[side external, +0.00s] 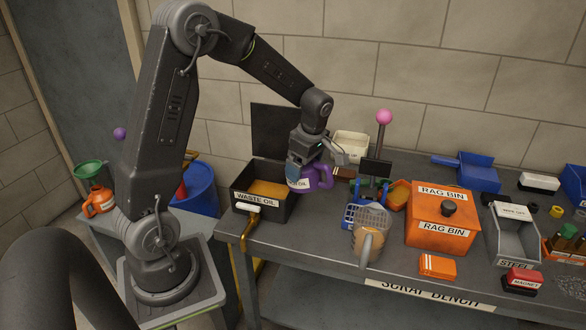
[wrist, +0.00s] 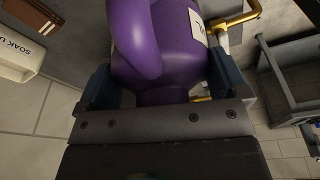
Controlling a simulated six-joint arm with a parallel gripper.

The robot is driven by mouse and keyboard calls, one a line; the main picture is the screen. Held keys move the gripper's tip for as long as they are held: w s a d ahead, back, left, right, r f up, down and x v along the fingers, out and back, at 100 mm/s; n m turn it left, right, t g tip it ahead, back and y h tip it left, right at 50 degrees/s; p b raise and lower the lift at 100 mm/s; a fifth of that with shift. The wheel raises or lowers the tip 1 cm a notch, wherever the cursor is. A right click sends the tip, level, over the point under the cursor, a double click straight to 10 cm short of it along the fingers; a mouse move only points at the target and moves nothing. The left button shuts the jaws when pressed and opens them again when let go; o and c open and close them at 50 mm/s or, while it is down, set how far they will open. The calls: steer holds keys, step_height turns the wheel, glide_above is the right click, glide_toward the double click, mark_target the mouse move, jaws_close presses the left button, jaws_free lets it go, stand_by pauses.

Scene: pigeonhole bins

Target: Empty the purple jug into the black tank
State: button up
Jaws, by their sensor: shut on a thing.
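The purple jug (side external: 319,178) is held in my gripper (side external: 300,165), just right of the black tank. My gripper is shut on the jug, and both fingers flank its body in the wrist view (wrist: 160,85). The jug's handle and part of a white label show there. The black tank (side external: 262,216), marked WASTE OIL, stands at the bench's left end with its dark lid (side external: 280,130) raised and brownish oil inside. The jug is at about the height of the tank's rim. Its mouth and exact tilt are hard to see, and no stream shows.
A clear jug with amber liquid (side external: 370,238) and a blue basket (side external: 352,215) stand right of the tank. The orange rag bin (side external: 441,215) is further right. A pink-knobbed post (side external: 378,140) rises behind. A brass tap pipe (side external: 249,230) hangs at the tank's front.

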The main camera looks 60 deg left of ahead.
mark_target(328, 165)
steer(key=shift+w+d+f+g+y, duration=0.1)
steer(key=shift+f+g+y, duration=0.2)
steer(key=shift+y, duration=0.2)
steer(key=shift+d+f+g+y, duration=0.15)
steer(key=shift+g+y, duration=0.15)
steer(key=shift+y, duration=0.2)
steer(key=shift+a, duration=0.15)
steer(key=shift+w+d+r, duration=0.45)
steer(key=shift+d+r, duration=0.25)
steer(key=shift+d, duration=0.2)
steer(key=shift+w+d+r, duration=0.45)
steer(key=shift+d+r, duration=0.2)
steer(key=shift+d, duration=0.2)
steer(key=shift+w+d+r, duration=0.45)
steer(key=shift+d+r, duration=0.25)
steer(key=shift+d, duration=0.2)
steer(key=shift+w+d+m+t, duration=0.15)
steer(key=shift+d+m+t, duration=0.3)
steer(key=shift+m, duration=0.65)
steer(key=w+d+m+t+h, duration=0.1)
steer(key=d+m+t, duration=0.1)
steer(key=m, duration=0.7)
steer(key=w+d+r+m+t+h, duration=0.1)
steer(key=w+d+m+t, duration=0.1)
steer(key=m, duration=0.7)
steer(key=d+t, duration=0.1)
steer(key=d, duration=0.1)
steer(key=shift+d+r+h, duration=0.2)
steer(key=shift+d+h, duration=0.1)
steer(key=shift+h, duration=0.1)
